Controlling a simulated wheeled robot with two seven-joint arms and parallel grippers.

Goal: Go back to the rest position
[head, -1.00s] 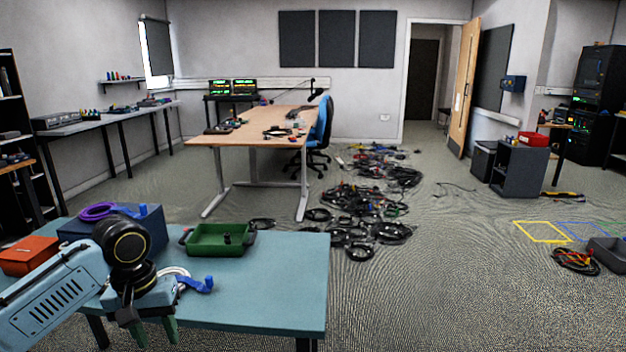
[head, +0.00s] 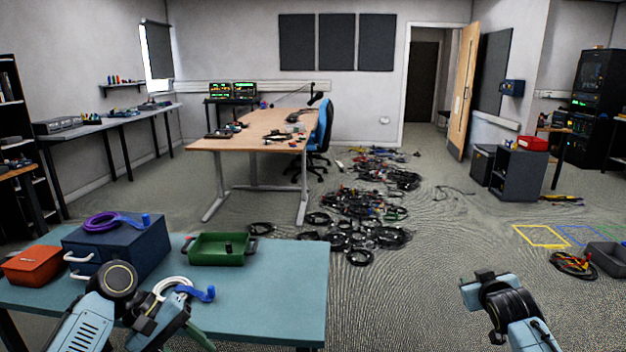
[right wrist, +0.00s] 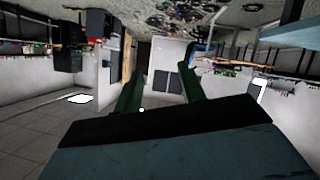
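My left arm comes in at the lower left of the head view, over the teal table's front edge. Part of my left gripper (head: 195,334) shows as a green finger low in the picture; the rest is hidden, so its opening cannot be told. My right arm is at the lower right of the head view, over bare floor, with the right gripper (head: 486,284) mostly hidden by its own wrist. In the right wrist view the two green fingers (right wrist: 163,78) are apart with nothing between them. A white cable coil (head: 168,287) with a blue plug lies close to my left wrist.
The teal table (head: 270,290) bears a dark blue box (head: 140,250) with a purple cable (head: 100,222) on top, a green tray (head: 215,262) and an orange-red bin (head: 32,267). Cable coils (head: 345,235) lie on the floor ahead.

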